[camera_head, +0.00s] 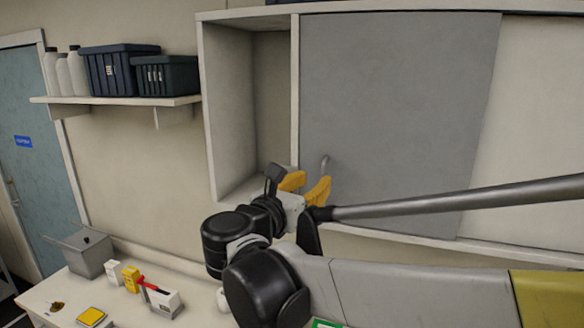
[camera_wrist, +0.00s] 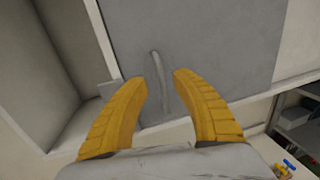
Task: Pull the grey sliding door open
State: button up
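The grey sliding door (camera_head: 395,110) covers the middle of a white wall cabinet in the head view. It also fills the upper middle of the wrist view (camera_wrist: 205,40). Its curved handle (camera_wrist: 159,82) stands near the door's lower left edge, and its top shows in the head view (camera_head: 324,162). My gripper (camera_head: 305,184) is at the handle, with yellow fingers. In the wrist view my gripper (camera_wrist: 160,80) is open, one finger on each side of the handle with gaps visible. Whether the fingers overlap the handle in depth is unclear.
An open empty cabinet compartment (camera_head: 272,100) lies left of the door, and a pale panel (camera_head: 540,130) lies to its right. A shelf (camera_head: 120,99) holds dark crates and white bottles. The bench below (camera_head: 45,295) carries a grey bin (camera_head: 85,255) and small boxes.

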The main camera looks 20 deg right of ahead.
aim_at(322, 174)
jog(key=x, duration=0.6)
jog(key=shift+p, duration=0.4)
jog(key=shift+a, duration=0.1)
jog(key=shift+s, duration=0.1)
grip_shut()
